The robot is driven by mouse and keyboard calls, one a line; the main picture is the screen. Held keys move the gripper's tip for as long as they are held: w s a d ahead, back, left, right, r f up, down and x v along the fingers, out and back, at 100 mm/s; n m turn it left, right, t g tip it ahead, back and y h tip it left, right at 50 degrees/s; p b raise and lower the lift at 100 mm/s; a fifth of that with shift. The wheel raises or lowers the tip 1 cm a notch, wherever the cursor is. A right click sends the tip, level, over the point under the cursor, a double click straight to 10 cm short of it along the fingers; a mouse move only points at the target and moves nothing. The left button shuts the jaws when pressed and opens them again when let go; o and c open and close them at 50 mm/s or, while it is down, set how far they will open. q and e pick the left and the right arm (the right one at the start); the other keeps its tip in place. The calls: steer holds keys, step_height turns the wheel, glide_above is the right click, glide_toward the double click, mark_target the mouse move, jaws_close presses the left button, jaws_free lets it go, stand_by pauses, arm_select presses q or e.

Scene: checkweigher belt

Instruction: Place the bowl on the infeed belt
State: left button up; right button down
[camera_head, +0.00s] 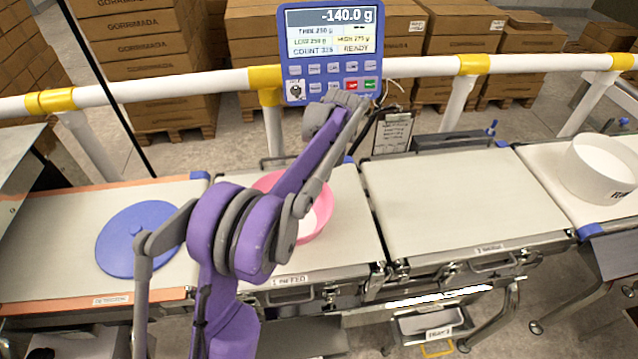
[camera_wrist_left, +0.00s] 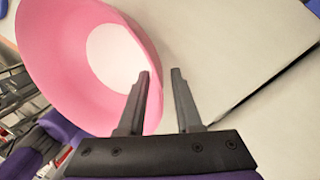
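The pink bowl (camera_head: 327,218) appears to sit on the infeed belt (camera_head: 350,240), the section labelled infeed, partly hidden behind my purple left arm. In the left wrist view the bowl (camera_wrist_left: 45,60) fills the left side and shows a pale round bottom. My left gripper (camera_wrist_left: 161,74) is open, with two dark fingers apart at the bowl's right wall. One finger overlaps the pink wall and the other is over the pale belt, so the rim appears to lie between them. Contact cannot be told. The left fingertips are not clear in the head view. My right gripper is not in view.
A blue disc (camera_head: 138,240) lies on the left conveyor. The weigh belt (camera_head: 470,205) to the right is empty. A white round container (camera_head: 600,168) stands farther right. A display (camera_head: 333,50) reading -140.0 g and a white-yellow rail (camera_head: 420,66) stand behind.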

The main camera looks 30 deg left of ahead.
arm_select(q)
steer(key=shift+r, duration=0.15)
steer(key=shift+w+r, duration=0.1)
steer(key=shift+r, duration=0.2)
steer(key=p+v, duration=0.1)
steer(key=v, duration=1)
steer(key=shift+r+p, duration=0.25)
steer(key=shift+p, duration=0.05)
steer(key=s+d+f+n+t, duration=0.2)
steer(key=s+d+n+t, duration=0.3)
steer(key=s+d+n, duration=0.5)
steer(key=s+d+f+n+t, duration=0.1)
steer(key=s+f+n, duration=0.4)
steer(key=s, duration=0.3)
steer(key=s+d+f+n+t+h, duration=0.1)
steer(key=s+d+f+n+t, duration=0.1)
steer(key=s+f+n, duration=0.3)
steer(key=s+n, duration=0.1)
steer(key=s, duration=0.2)
steer(key=shift+f+t, duration=0.3)
steer(key=shift+f, duration=0.1)
